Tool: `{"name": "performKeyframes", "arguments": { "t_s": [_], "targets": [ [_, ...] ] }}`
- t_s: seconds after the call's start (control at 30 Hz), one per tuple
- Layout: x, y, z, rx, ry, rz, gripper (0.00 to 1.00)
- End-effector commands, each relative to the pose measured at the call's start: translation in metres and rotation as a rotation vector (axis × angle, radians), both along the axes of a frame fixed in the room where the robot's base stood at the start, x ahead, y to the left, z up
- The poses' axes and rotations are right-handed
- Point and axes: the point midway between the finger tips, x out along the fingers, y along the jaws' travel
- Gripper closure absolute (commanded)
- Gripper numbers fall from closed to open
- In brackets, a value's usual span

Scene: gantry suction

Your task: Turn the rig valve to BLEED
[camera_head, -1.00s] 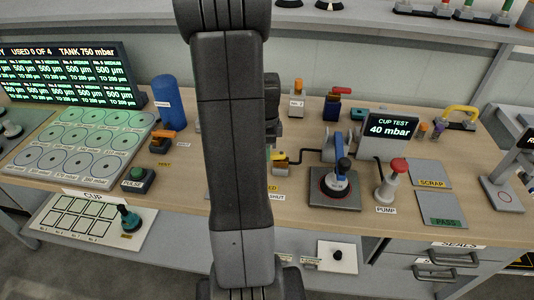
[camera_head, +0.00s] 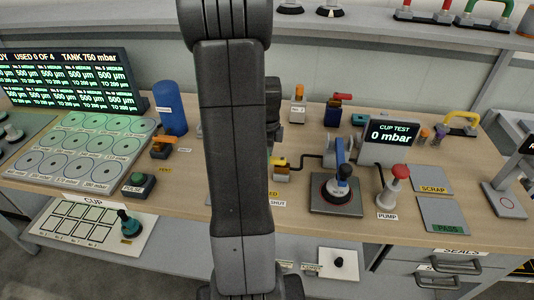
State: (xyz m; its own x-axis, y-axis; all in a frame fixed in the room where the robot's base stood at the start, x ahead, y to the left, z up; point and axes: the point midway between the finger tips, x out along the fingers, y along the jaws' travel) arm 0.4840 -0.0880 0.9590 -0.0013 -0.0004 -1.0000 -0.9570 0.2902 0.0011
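The rig valve (camera_head: 282,172) is a small brass-coloured body with a yellow handle. It stands on the table just right of my arm, on the black pipe of the test rig (camera_head: 336,190). My arm covers its left part. Below it a label ending in "ED" and a SHUT label (camera_head: 278,203) show; the first is partly covered. The handle's exact direction is hard to tell. The CUP TEST display (camera_head: 392,135) reads 0 mbar. My dark wrist shows at the right edge of my forearm, behind the valve. My gripper's fingers are hidden behind my arm.
A red-topped pump (camera_head: 393,190) stands right of the rig, near SCRAP (camera_head: 431,180) and PASS (camera_head: 442,215) plates. A blue cylinder (camera_head: 168,108), a PULSE button (camera_head: 138,184) and a disc tray (camera_head: 75,150) are at the left. Small coloured-handled items stand behind the valve.

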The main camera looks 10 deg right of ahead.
Motion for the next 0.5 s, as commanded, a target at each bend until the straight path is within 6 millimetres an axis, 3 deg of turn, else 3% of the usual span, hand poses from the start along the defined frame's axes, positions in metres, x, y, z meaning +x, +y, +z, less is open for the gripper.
{"name": "performKeyframes", "arguments": {
  "t_s": [0.03, 0.1, 0.5],
  "targets": [
    [0.0015, -0.0003, 0.0013, 0.000, -0.005, -0.003, 0.71],
    [0.0012, -0.0003, 0.0011, 0.000, -0.004, -0.002, 0.57],
    [0.0010, -0.0001, 0.0083, 0.000, -0.005, -0.001, 0.56]
  ]
}}
